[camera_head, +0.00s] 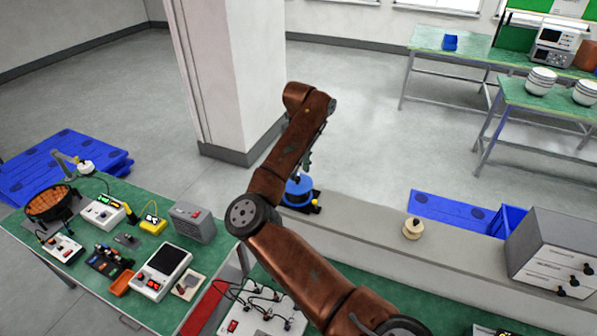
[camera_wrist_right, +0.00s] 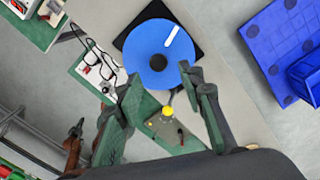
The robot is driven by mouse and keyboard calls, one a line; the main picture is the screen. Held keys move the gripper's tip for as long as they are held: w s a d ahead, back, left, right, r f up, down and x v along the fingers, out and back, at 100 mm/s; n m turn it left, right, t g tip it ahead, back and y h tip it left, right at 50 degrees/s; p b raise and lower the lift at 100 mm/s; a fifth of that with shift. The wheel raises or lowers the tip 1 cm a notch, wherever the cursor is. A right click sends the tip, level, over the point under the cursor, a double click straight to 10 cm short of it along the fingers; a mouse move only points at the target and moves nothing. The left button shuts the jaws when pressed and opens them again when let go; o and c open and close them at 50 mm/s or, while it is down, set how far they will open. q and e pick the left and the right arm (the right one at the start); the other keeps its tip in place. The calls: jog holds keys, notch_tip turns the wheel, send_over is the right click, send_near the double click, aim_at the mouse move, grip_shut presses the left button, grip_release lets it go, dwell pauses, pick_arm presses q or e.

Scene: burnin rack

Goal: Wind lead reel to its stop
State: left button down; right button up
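The lead reel is a blue disc (camera_head: 298,190) on a black base on the grey ledge. In the right wrist view the blue disc (camera_wrist_right: 150,62) shows from above with a white stripe at its upper right. A yellow knob (camera_wrist_right: 168,111) shows below the disc, between my right gripper's fingers; it also shows in the head view (camera_head: 315,203). My right gripper (camera_wrist_right: 162,88) is open, its fingers apart on either side of the knob; I cannot tell whether either touches it. In the head view my right gripper (camera_head: 306,165) is mostly hidden by my arm. My left gripper is not in view.
A green bench (camera_head: 130,318) with several instruments is at left. A white pillar (camera_head: 235,85) stands behind my arm. The ledge between reel and spool is clear.

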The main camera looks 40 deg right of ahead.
aim_at(297, 177)
jog(key=f, duration=0.1)
jog(key=w+f, duration=0.1)
jog(key=f, duration=0.1)
jog(key=shift+w+f, duration=0.1)
jog(key=shift+w, duration=0.2)
jog(key=shift+s, duration=0.5)
jog(key=shift+w, duration=0.3)
jog(key=c, duration=0.4)
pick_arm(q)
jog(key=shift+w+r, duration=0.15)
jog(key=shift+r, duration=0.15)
pick_arm(e)
grip_shut()
